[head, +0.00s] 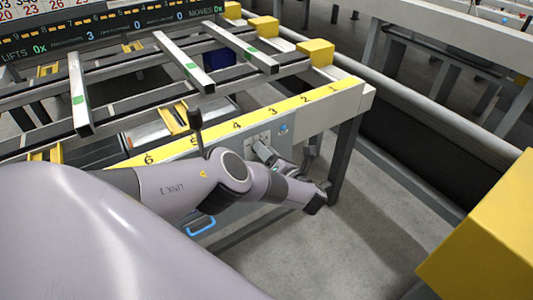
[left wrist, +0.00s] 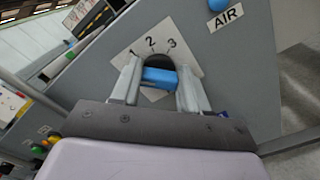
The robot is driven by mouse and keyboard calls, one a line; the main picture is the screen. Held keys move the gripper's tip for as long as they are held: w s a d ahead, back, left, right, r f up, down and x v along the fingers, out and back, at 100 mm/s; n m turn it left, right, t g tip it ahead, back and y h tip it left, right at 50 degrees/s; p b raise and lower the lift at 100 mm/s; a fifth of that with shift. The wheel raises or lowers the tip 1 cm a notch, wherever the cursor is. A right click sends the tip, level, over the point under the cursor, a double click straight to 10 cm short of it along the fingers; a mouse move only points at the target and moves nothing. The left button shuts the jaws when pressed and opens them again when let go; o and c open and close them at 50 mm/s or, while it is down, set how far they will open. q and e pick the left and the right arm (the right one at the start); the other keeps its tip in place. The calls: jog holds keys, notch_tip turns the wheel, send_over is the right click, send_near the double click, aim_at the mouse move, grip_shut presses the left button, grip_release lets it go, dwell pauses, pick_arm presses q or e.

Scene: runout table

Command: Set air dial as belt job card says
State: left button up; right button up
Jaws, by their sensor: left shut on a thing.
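The air dial's blue handle (left wrist: 160,77) sits over a dark round hub on a white plate (left wrist: 192,58) marked 1, 2 and 3, in the left wrist view. The AIR label (left wrist: 226,19) is to its upper right. My left gripper (left wrist: 161,84) is shut on the handle, one finger at each end. Which number the dial points at I cannot tell. In the head view the left gripper (head: 264,152) is at the dial plate (head: 258,138) on the table's end panel, partly hidden by my arm. No readable job card shows. My right gripper is out of view.
A blue knob (head: 283,129) sits beside the dial plate. A yellow numbered strip (head: 270,112) runs along the table edge above. A blue handle (head: 200,227) is below my arm. A large yellow block (head: 490,235) stands at right. Grey floor (head: 370,240) is clear between.

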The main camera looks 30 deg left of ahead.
pick_arm(q)
jog(key=shift+s+f+m+b, duration=0.15)
jog(key=shift+m+b, duration=0.45)
jog(key=shift+m, duration=2.85)
jog(key=shift+w+f+m+b, duration=0.1)
jog(key=shift+f+m+b, duration=0.4)
jog(key=shift+m, duration=3)
jog(key=shift+s+m+b, duration=0.1)
jog(key=shift+m+b, duration=0.65)
jog(key=shift+m, duration=2.7)
jog(key=shift+d, duration=0.1)
jog(key=o, duration=1.1)
jog(key=shift+c, duration=0.2)
jog(key=v, duration=0.7)
